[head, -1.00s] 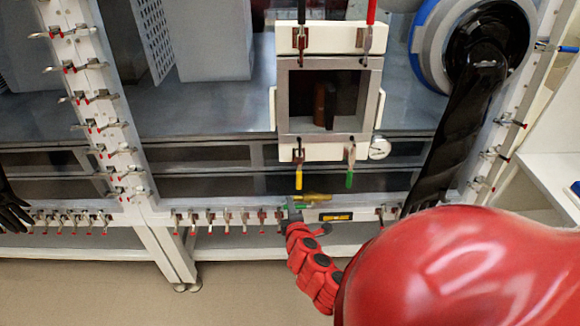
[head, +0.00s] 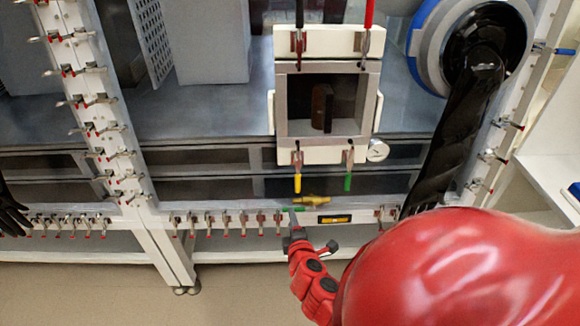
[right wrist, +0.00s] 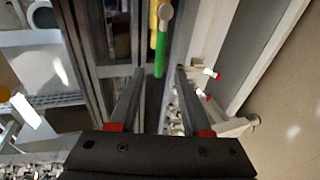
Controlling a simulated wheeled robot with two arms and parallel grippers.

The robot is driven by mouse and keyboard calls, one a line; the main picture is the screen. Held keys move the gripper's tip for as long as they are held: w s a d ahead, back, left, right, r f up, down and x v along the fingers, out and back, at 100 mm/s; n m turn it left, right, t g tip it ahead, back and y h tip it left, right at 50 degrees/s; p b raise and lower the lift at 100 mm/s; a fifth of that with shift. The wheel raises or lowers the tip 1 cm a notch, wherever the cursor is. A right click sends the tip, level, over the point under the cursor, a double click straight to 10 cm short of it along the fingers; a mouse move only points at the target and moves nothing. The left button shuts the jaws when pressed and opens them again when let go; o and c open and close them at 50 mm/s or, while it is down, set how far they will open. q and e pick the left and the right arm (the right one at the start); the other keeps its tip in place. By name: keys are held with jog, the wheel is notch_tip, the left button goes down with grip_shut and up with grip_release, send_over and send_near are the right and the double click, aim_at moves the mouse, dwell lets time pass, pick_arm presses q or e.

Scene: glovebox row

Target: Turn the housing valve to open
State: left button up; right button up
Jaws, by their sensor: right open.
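The valve has a yellow body (head: 312,198) and a green handle (head: 289,209), low on the front of the glovebox frame. In the right wrist view the green handle (right wrist: 160,52) points toward my gripper, below the yellow part (right wrist: 153,15) and a grey round end. My right gripper (head: 292,217) is just below the handle in the head view. In the right wrist view its two fingers (right wrist: 159,74) are open, with the handle's lower end lined up between the tips. I cannot tell whether it is inside the gap. My left gripper is not in view.
A square port (head: 324,138) above has black, red, yellow and green levers, and a gauge (head: 378,149) beside it. Several small clamps line the rail (head: 228,220). A black glove (head: 465,120) hangs at right, another (head: 12,215) at far left. Floor in front is clear.

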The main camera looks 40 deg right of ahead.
jog(key=p+v, duration=0.5)
jog(key=v, duration=0.6)
jog(key=shift+w, duration=0.1)
dwell(0.4)
